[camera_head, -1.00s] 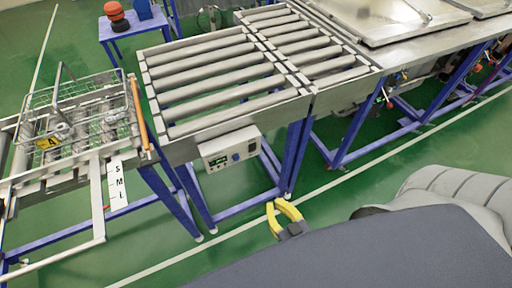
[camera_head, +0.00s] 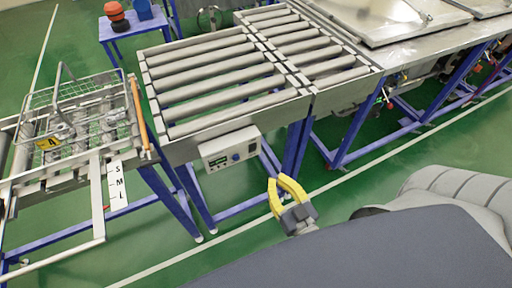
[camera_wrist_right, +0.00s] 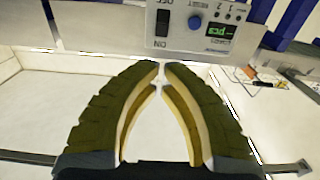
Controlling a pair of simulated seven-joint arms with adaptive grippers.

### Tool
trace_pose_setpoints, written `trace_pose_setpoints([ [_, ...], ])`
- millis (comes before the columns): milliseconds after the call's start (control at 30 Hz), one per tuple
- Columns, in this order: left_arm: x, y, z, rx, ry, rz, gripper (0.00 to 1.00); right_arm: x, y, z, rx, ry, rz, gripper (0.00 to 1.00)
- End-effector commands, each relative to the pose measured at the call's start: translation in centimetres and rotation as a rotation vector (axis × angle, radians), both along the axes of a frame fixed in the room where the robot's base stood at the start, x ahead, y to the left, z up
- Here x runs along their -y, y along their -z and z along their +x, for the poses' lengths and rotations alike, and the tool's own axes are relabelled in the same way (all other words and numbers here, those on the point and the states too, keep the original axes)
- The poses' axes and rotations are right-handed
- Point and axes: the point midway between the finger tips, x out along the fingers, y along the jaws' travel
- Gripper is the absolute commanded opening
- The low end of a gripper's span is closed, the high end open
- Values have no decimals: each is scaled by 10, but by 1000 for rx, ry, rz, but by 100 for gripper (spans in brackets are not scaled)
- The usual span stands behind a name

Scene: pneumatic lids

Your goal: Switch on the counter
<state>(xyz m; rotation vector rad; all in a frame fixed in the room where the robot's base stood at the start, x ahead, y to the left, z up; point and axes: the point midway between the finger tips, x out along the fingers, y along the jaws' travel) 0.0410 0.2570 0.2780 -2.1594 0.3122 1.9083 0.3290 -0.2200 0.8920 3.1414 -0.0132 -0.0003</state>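The counter (camera_head: 230,148) is a light grey box on the front side of the roller conveyor in the head view. In the right wrist view its panel (camera_wrist_right: 183,40) shows at the top, upside down, with a black rocker switch (camera_wrist_right: 162,22) marked ON and OFF, a blue reset button (camera_wrist_right: 194,23) and a small display with green characters (camera_wrist_right: 217,31). My right gripper (camera_head: 277,180) has yellow fingers and is below and right of the counter. In the right wrist view its fingertips (camera_wrist_right: 159,68) come nearly together, empty, apart from the switch. My left gripper is out of view.
The roller conveyor (camera_head: 213,83) stands on blue legs behind the counter. A wire basket (camera_head: 85,95) sits on a frame at the left. A metal table (camera_head: 420,45) extends at the back right. Green floor is open in front.

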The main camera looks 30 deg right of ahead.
Motion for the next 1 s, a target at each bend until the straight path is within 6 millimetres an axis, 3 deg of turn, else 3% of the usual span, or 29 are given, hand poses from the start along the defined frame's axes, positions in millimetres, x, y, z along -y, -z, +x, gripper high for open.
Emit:
trace_pose_setpoints([
  [700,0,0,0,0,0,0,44,1,-1,102,3,0,0,0],
  [1000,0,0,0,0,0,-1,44,1,0,129,1,0,0,0],
])
